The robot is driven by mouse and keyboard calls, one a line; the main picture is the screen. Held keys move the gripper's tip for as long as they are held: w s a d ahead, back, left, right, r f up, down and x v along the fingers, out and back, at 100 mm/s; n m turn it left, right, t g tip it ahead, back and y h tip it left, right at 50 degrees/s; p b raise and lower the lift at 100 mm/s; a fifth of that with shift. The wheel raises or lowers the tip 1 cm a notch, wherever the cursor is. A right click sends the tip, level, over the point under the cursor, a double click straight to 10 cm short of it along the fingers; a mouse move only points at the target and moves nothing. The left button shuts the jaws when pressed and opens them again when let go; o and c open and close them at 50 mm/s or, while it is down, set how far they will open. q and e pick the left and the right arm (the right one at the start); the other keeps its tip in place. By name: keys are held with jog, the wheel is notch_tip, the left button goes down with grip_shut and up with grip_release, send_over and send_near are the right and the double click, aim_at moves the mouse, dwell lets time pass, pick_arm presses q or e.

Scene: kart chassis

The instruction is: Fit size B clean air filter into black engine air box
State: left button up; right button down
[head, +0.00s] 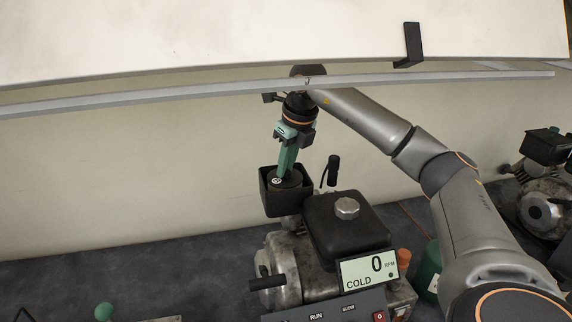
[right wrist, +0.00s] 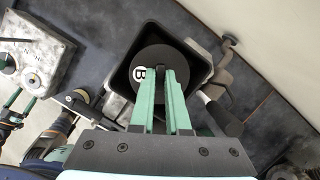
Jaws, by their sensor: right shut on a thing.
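The black engine air box (head: 272,204) is an open square box at the engine's left side; its rim also shows in the right wrist view (right wrist: 197,50). The size B filter (head: 289,183) is a dark round piece with a white B label, seen in the right wrist view (right wrist: 155,56) within the box's walls. My right gripper (head: 284,168) points down into the box opening; its green fingers (right wrist: 161,74) are shut on the filter's middle. I cannot tell whether the filter touches the box floor.
The engine's black tank (head: 345,228) with a silver cap and a black upright handle (head: 333,170) stand right of the box. A display (head: 369,271) reads 0 RPM, COLD. A grey rail (head: 200,93) and white overhead panel (head: 220,35) run above. Another engine (head: 545,205) stands far right.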

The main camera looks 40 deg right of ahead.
aim_at(296, 183)
jog(key=shift+f, duration=0.15)
jog(key=shift+f+b, duration=0.75)
jog(key=shift+f, duration=0.25)
jog(key=c, duration=0.8)
grip_release()
jog(key=p+v, duration=0.1)
jog(key=v, duration=1.1)
jog(key=shift+r, duration=0.25)
